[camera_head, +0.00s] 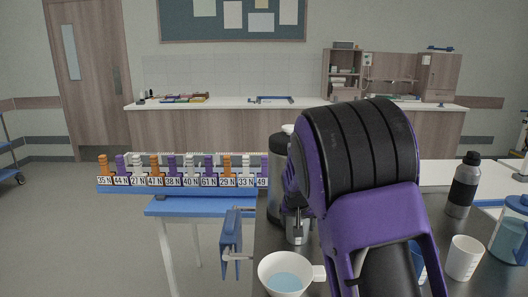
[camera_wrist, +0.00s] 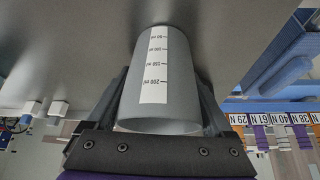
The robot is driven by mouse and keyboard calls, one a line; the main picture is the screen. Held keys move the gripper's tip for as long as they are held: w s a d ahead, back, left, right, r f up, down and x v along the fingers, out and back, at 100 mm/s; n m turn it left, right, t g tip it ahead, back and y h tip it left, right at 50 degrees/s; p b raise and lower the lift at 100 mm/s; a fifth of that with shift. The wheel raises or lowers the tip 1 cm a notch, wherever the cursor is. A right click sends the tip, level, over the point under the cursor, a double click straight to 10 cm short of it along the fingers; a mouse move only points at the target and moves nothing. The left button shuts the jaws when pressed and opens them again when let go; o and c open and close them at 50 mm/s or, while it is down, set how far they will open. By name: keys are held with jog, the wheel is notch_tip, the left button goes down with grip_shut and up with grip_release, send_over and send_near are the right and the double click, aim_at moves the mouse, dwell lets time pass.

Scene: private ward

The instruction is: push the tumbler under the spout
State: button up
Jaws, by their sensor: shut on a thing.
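The grey tumbler (camera_wrist: 185,85) fills the middle of the wrist view, which shows the place upside down. It carries a white strip with a millilitre scale. My gripper (camera_wrist: 163,92) is shut on it, one dark finger at each side. In the head view my arm hides my gripper. A tall grey dispenser (camera_head: 278,165) stands on the steel table, partly behind my arm. A small grey piece (camera_head: 297,230) shows low at its front; I cannot tell whether it is part of the spout.
A white handled bowl (camera_head: 270,266) with blue liquid stands at the table's front left. At right are a white cup (camera_head: 465,257), a dark bottle (camera_head: 463,188) and a blue pitcher (camera_head: 510,238).

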jog(key=shift+a, duration=0.3)
dwell(0.5)
jog(key=o, duration=1.4)
jog(key=shift+o, duration=0.2)
jog(key=p+v, duration=0.1)
jog(key=v, duration=1.6)
jog(key=shift+r+p, duration=0.2)
jog(key=shift+p, duration=0.2)
jog(key=shift+s, duration=0.15)
